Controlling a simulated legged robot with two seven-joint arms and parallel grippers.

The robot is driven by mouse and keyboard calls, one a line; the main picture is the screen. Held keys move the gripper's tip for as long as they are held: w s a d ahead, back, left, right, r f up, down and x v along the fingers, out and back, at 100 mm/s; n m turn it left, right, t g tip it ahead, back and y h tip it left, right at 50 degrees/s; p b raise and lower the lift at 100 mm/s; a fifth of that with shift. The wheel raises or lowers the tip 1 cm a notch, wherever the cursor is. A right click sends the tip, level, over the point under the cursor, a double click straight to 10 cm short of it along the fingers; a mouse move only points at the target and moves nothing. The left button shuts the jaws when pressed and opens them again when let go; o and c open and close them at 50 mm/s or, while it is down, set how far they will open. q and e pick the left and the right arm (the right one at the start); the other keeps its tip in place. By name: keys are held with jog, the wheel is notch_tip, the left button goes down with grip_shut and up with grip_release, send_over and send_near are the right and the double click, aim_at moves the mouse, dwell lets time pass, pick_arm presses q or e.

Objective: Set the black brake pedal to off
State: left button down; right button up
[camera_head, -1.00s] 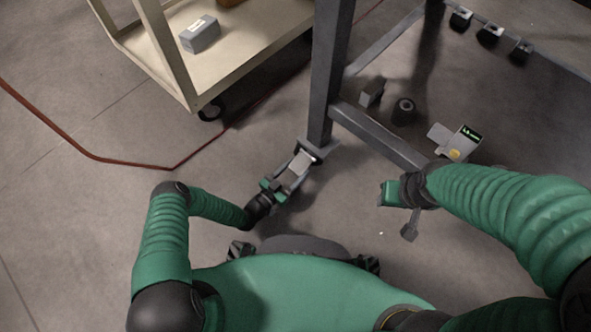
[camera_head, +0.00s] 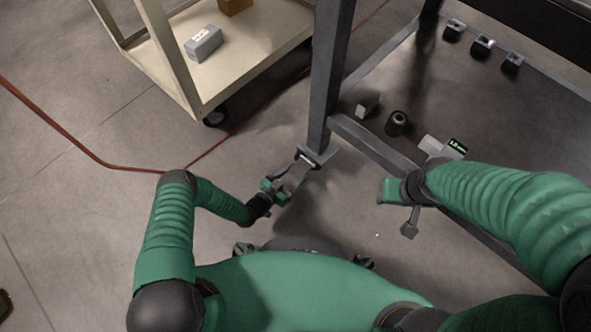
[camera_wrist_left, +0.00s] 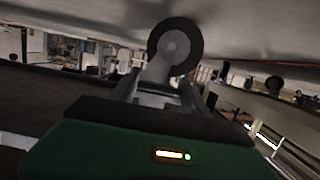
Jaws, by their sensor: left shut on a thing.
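The dark grey frame's leg (camera_head: 327,80) ends at a foot (camera_head: 318,155) near the floor. My left gripper (camera_head: 296,168) reaches this foot from the lower left and is shut on a grey piece there. In the left wrist view, the grey piece (camera_wrist_left: 160,68) lies between the fingers and leads to a dark round disc (camera_wrist_left: 176,46), like a caster wheel. I cannot pick out the black brake pedal clearly; fingers and foot cover that spot. My right gripper (camera_head: 409,221) hangs beside the frame, clear of the foot; its jaws are unclear.
A cream cart (camera_head: 205,96) with a grey box (camera_head: 204,43) stands at the upper left. A red cable (camera_head: 60,130) crosses the floor.

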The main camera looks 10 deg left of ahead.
pick_arm(q)
notch_tip(320, 180, up, 3)
jog(key=g+p, duration=0.1)
jog(key=p, duration=0.1)
jog(key=g+y+p, duration=0.1)
jog(key=p, duration=0.2)
jog(key=shift+f+y, duration=0.2)
jog(key=shift+y, duration=0.1)
jog(key=shift+r+g+y+p, duration=0.15)
jog(key=shift+g+y+p, duration=0.35)
jog(key=shift+g+p, duration=0.45)
jog(key=shift+w, duration=0.1)
jog(key=c, duration=0.5)
grip_release()
jog(key=p+v, duration=0.4)
jog(key=v, duration=0.4)
jog(key=p+v, duration=0.4)
jog(key=v, duration=0.4)
jog(key=shift+s+a+p, duration=0.2)
jog(key=shift+s+p, duration=0.2)
jog(key=shift+s, duration=0.1)
